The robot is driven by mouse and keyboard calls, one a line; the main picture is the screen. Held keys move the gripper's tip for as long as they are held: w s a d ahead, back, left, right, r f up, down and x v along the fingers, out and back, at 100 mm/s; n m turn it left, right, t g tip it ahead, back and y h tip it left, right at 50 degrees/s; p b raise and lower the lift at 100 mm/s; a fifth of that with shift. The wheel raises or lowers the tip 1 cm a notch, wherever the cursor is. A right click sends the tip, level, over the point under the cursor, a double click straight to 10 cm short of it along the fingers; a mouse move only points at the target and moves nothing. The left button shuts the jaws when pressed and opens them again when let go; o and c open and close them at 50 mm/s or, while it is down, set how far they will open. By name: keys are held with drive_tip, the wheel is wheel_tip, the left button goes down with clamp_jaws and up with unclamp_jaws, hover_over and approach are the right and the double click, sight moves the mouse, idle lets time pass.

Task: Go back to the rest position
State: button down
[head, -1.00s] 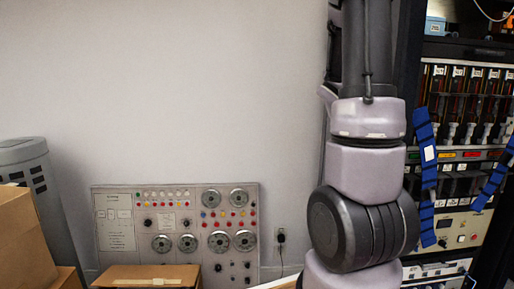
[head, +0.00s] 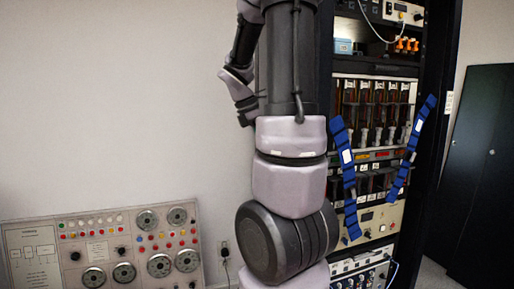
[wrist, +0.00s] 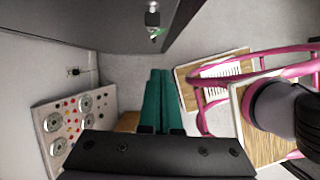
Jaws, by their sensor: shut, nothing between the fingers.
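My gripper (wrist: 161,74) shows in the wrist view as two teal fingers side by side, pressed together beyond the dark palm. Nothing is between them. In the head view my arm stands upright in the middle, in front of the wall and the left side of the equipment rack. A further dark link of it shows at upper left of the arm. The gripper itself does not show in the head view.
An equipment rack (head: 397,142) with blue straps (head: 344,160) stands just right of my arm. A dial panel (head: 105,252) is at lower left, also in the wrist view (wrist: 72,122). A black cabinet (head: 487,165) stands far right. Pink-framed wooden furniture (wrist: 212,69) is right in the wrist view.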

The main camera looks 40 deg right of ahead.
drive_tip(key=s+a+r+m+t+y, duration=0.2)
drive_tip(key=a+m+t, duration=0.1)
drive_tip(key=a+m, duration=0.3)
drive_tip(key=s+a+r+m+t+y, duration=0.2)
drive_tip(key=a+m, duration=0.4)
drive_tip(key=a, duration=0.3)
drive_tip(key=s+a+r+m+t+y, duration=0.2)
drive_tip(key=s+a+r+m+t, duration=0.1)
drive_tip(key=a+m, duration=0.3)
drive_tip(key=a+r, duration=0.1)
drive_tip(key=a, duration=0.1)
drive_tip(key=shift+s+a+r+t, duration=0.15)
drive_tip(key=shift+a+r+t, duration=0.05)
drive_tip(key=shift+a+t, duration=0.2)
drive_tip(key=shift+d, duration=0.1)
